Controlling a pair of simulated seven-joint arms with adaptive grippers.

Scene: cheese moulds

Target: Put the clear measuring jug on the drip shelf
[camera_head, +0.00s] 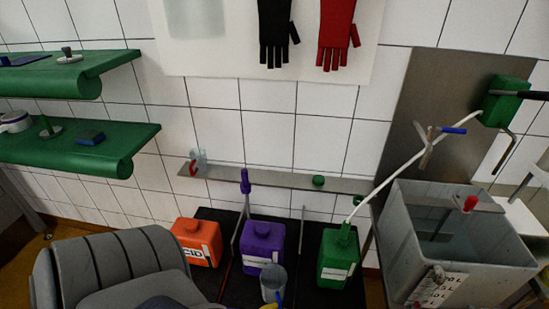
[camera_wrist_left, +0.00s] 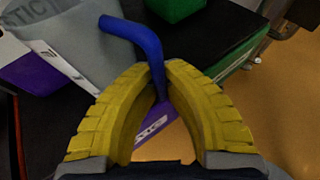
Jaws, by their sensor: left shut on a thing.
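A clear grey measuring jug (camera_head: 272,279) with a blue handle is low in the middle of the head view, in front of the purple canister. My left gripper (camera_head: 270,306) shows only as a yellow bit at the bottom edge there. In the left wrist view its yellow fingers (camera_wrist_left: 163,100) are shut on the jug's blue handle (camera_wrist_left: 150,42), and the jug wall (camera_wrist_left: 75,35) is at upper left. The drip shelf (camera_head: 258,179) is a narrow metal ledge on the tiled wall, behind and above the jug. My right gripper is not in view.
A clear vessel with a red part (camera_head: 196,163) stands at the shelf's left end, and a green cap (camera_head: 318,181) right of centre. Orange (camera_head: 197,243), purple (camera_head: 262,246) and green (camera_head: 339,260) canisters stand below. A grey sink (camera_head: 460,240) is at right.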

